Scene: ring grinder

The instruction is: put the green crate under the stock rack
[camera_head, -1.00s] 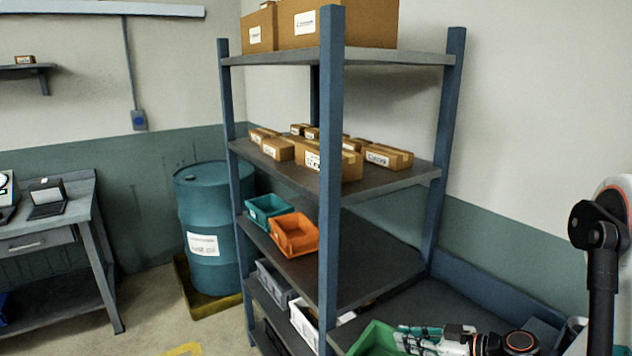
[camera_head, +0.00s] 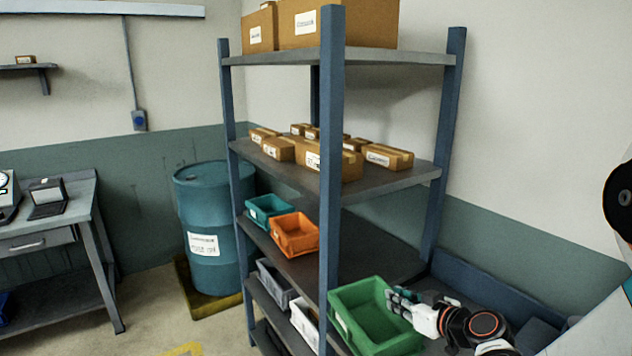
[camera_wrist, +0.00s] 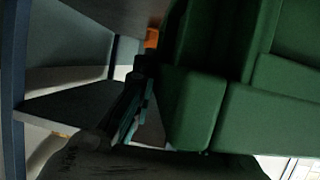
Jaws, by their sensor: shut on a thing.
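The green crate (camera_head: 372,318) is at the lower middle of the head view, in front of the right side of the stock rack (camera_head: 332,180). My gripper (camera_head: 402,303) is shut on the crate's right-hand wall, and my arm reaches in from the right. The crate looks empty and roughly level, and overlaps the rack's lower shelves in the picture. In the wrist view the crate (camera_wrist: 195,105) fills the upper right, close to the camera. The gap beneath the crate and the floor under the rack are hidden.
Teal (camera_head: 268,207) and orange (camera_head: 295,234) bins sit on a middle shelf. Grey (camera_head: 276,283) and white (camera_head: 304,322) bins sit lower. A blue drum (camera_head: 207,225) stands left of the rack. Open floor (camera_head: 150,310) shows between the bench (camera_head: 60,245) and drum.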

